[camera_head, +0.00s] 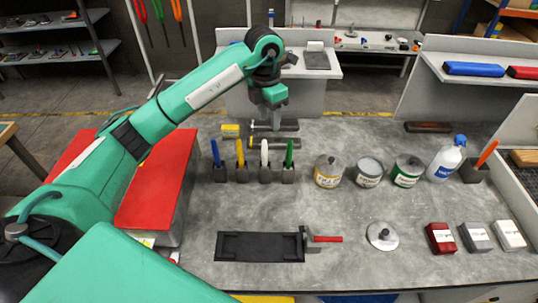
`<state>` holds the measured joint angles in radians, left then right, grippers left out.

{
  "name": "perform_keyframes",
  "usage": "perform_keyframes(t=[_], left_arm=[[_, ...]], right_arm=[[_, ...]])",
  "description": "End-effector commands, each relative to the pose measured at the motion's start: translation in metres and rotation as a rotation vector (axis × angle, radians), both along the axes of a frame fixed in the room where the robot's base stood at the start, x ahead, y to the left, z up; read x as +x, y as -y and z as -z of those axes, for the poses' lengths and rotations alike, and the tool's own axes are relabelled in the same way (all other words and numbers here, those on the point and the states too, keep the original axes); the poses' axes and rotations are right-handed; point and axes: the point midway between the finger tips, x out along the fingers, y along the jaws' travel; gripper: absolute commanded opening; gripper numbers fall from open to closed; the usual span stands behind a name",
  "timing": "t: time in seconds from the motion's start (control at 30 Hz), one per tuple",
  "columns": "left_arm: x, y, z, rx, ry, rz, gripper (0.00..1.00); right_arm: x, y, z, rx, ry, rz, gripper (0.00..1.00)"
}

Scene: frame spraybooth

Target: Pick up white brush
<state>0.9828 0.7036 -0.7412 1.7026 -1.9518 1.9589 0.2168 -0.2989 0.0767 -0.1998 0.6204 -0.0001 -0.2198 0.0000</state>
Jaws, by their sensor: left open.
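The white brush (264,151) stands upright in a dark holder block (265,174), third from the left in a row of brushes. A blue brush (215,151) and a yellow brush (240,152) stand to its left, and a green brush (289,152) to its right, each in its own dark block. My left gripper (275,127) points down just behind and above the white brush, open and apart from it. Its fingertips are small and hard to make out against the grey table. My right gripper is not in view.
Cans (328,171), a white bottle (446,159) and a cup with an orange-handled tool (476,170) stand to the right. A dark tray (262,246), a round lid (382,236) and small boxes (440,238) lie nearer. A red-topped box (155,185) is at left.

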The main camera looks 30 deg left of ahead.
Motion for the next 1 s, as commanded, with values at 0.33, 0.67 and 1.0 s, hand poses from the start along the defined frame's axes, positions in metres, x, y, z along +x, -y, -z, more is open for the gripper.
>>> perform_keyframes(t=[0.33, 0.67, 1.0], left_arm=[[-0.001, -0.016, 0.028, 0.064, -0.019, -0.027, 0.42], [0.000, -0.016, 0.076, 0.061, -0.015, -0.025, 0.42], [0.000, -0.017, 0.101, 0.060, -0.018, -0.026, 0.42]], right_arm=[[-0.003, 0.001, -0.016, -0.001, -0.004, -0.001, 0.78], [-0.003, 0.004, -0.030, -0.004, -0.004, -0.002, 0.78], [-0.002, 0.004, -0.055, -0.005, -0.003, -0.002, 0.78]])
